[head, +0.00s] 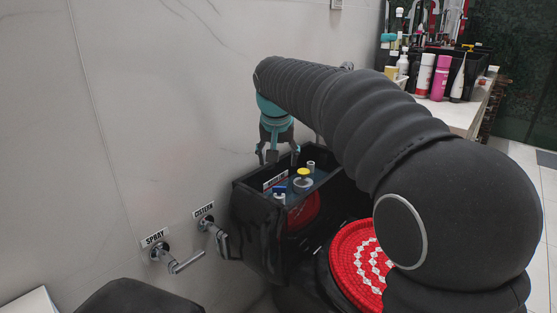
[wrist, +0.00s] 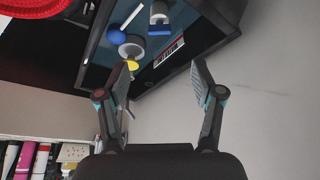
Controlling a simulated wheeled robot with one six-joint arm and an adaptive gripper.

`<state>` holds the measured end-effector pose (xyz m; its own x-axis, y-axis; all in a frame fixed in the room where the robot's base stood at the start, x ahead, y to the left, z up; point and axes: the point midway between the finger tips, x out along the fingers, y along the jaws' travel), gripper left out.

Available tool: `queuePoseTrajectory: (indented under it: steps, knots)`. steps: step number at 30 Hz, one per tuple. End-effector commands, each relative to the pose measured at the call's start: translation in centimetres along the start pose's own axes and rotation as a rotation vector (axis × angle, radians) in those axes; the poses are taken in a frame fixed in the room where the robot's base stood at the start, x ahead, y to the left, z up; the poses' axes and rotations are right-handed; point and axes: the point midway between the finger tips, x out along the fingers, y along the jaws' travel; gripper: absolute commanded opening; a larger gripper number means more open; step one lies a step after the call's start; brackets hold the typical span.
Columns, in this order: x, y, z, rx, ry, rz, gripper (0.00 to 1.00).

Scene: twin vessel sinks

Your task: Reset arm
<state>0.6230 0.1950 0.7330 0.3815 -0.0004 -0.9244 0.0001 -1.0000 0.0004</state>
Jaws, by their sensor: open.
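My gripper (head: 274,158) is open and empty. In the head view it hangs fingers down above the back edge of an open black cistern (head: 262,226), close to the wall. In the wrist view the two fingers (wrist: 162,85) are spread wide with nothing between them, and the cistern (wrist: 200,60) fills the top. My arm arches across the head view from the lower right.
In the cistern are a yellow-topped part (head: 304,172) and blue parts (head: 279,189). A red round lid (head: 350,262) lies right of it. Valves marked SPRAY (head: 178,262) and CISTERN (head: 208,226) stick out from the wall. A counter (head: 455,115) with several bottles stands at back right.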

Motion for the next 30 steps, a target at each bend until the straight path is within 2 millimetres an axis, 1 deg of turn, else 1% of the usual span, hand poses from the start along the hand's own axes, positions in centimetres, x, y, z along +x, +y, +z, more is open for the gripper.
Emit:
queuePoseTrajectory:
  steps: [5,8,10,12,13,17,23,30]
  knots:
    - [0.0,0.0,0.0,-0.011,0.001,0.000,0.67]
    - [0.1,-0.2,-0.2,-0.056,0.012,-0.010,0.67]
    - [1.8,-0.3,0.9,-0.103,-0.012,-0.013,0.67]
    - [3.3,-0.2,2.6,-0.140,-0.042,-0.015,0.67]
    - [3.5,0.0,3.3,-0.156,-0.050,-0.018,0.67]
    - [3.7,1.5,6.6,-0.199,-0.077,-0.028,0.67]
    - [2.2,5.5,12.4,-0.227,-0.095,-0.042,0.67]
    - [-0.4,10.8,20.1,-0.211,-0.085,-0.051,0.67]
